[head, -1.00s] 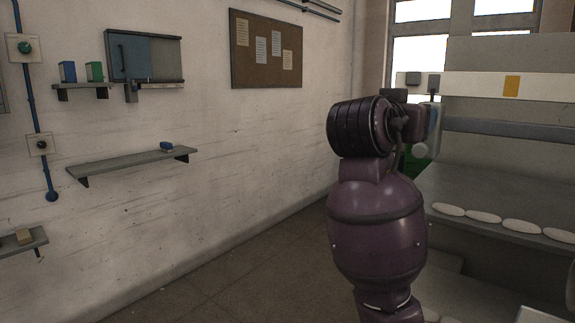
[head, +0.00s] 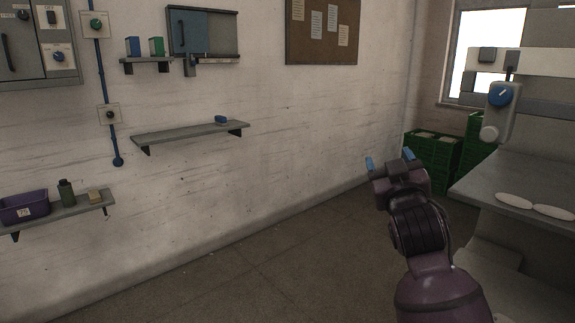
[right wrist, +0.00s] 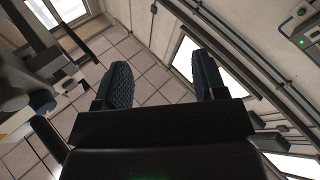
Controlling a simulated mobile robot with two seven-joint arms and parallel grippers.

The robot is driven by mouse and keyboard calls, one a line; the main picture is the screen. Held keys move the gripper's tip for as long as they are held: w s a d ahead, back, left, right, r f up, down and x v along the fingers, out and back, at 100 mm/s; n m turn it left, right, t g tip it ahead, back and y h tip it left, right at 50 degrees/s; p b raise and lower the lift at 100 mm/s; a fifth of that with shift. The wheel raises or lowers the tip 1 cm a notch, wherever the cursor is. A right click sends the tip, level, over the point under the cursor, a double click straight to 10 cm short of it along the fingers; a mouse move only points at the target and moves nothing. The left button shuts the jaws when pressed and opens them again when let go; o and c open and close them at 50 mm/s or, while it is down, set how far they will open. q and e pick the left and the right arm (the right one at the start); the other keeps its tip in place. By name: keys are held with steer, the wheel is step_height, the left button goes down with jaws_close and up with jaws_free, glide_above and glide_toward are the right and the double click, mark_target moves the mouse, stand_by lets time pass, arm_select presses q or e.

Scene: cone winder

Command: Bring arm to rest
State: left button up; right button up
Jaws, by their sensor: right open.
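My right gripper (head: 390,163) is at the right of the head view, held up in free air between the wall and the machine. Its two blue-tipped fingers are spread apart with nothing between them. In the right wrist view the open fingers (right wrist: 162,86) show dark and ribbed, with only floor and wall beyond them. My left gripper is in neither view.
The machine (head: 510,180) with white oval pieces stands to the right, close to my right arm. Green crates (head: 432,160) stand behind the gripper. Wall shelves (head: 190,133) are at left, one with a purple bin (head: 22,210). The floor (head: 270,270) between is clear.

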steer(key=s+d+f+g+y, duration=0.1)
steer(key=s+f, duration=0.2)
steer(key=f, duration=0.7)
steer(key=s+d+f+g, duration=0.15)
steer(key=s+f, duration=0.25)
steer(key=f, duration=0.6)
steer(key=s+d+f+g+y, duration=0.1)
steer(key=s+f+g, duration=0.15)
steer(key=f, duration=0.75)
steer(key=s+d+f+m+g+h, duration=0.1)
steer(key=s+d+f+g, duration=0.1)
steer(key=s+f, duration=0.7)
steer(key=s+d+f+m+g, duration=0.1)
steer(key=s+d+f+g, duration=0.1)
steer(key=s+f, duration=0.7)
steer(key=s, duration=0.3)
steer(key=shift+s+d+f+m+g+h, duration=0.25)
steer(key=shift+s+f+m+g+h, duration=0.05)
steer(key=shift+s+f+g+h, duration=0.1)
